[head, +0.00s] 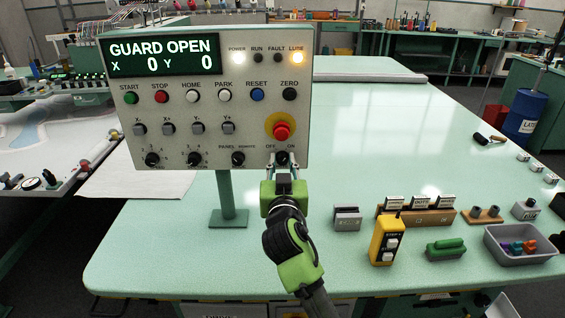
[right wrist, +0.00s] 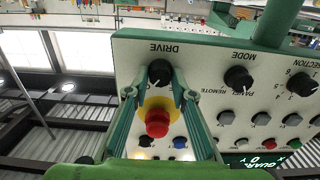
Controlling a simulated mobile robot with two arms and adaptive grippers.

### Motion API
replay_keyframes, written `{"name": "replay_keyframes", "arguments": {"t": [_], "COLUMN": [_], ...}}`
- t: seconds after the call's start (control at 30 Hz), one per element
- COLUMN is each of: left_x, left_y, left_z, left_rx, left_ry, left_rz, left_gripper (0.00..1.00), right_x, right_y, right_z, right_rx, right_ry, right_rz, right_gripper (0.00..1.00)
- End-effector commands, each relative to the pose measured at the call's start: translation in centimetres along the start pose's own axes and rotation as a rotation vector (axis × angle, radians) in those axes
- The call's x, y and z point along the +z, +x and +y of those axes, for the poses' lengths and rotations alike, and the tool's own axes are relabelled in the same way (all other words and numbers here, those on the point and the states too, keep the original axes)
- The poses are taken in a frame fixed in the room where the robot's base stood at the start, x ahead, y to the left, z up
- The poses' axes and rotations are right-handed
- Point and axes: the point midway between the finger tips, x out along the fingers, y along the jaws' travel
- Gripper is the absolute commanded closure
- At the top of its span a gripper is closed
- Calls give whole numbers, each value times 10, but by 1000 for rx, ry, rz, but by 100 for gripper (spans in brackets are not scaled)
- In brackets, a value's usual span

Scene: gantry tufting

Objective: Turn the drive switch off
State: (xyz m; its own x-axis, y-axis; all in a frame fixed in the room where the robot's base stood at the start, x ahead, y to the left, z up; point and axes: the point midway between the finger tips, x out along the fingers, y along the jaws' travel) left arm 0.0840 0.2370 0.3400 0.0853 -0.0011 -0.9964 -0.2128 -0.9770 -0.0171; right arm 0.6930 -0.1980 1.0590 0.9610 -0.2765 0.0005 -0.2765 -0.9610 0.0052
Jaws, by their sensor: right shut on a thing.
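The drive switch (head: 283,157) is a black knob at the lower right of the control panel (head: 205,178), under the OFF and ON labels. My right gripper (head: 283,163) reaches up to it from below, with its fingers shut on the knob. The right wrist view, where the panel is upside down, shows the drive switch (right wrist: 160,71) between the two fingers, by the DRIVE label. Which label its pointer faces, I cannot tell. The panel's display (head: 163,54) reads GUARD OPEN, X 0, Y 0. My left gripper is not in view.
A red emergency button (head: 282,131) on a yellow ring sits just above the switch. A yellow two-button pendant (head: 386,241), a green-handled block (head: 446,248) and a grey bin (head: 521,245) stand on the table to the right. The table behind is largely clear.

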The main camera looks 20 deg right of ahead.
Motion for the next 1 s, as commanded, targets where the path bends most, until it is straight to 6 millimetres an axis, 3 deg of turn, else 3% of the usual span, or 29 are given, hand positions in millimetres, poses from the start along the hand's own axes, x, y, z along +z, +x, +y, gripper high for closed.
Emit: {"name": "replay_keyframes", "arguments": {"t": [0.37, 1.0], "left_x": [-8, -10], "left_y": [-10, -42], "left_z": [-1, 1], "left_rx": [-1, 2], "left_ry": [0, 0], "left_rz": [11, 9], "left_gripper": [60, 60], "right_x": [-2, -2], "right_y": [0, 1], "right_z": [0, -2], "right_rx": [0, 0], "right_ry": [-156, -753], "right_rz": [-1, 2], "right_gripper": [98, 98]}}
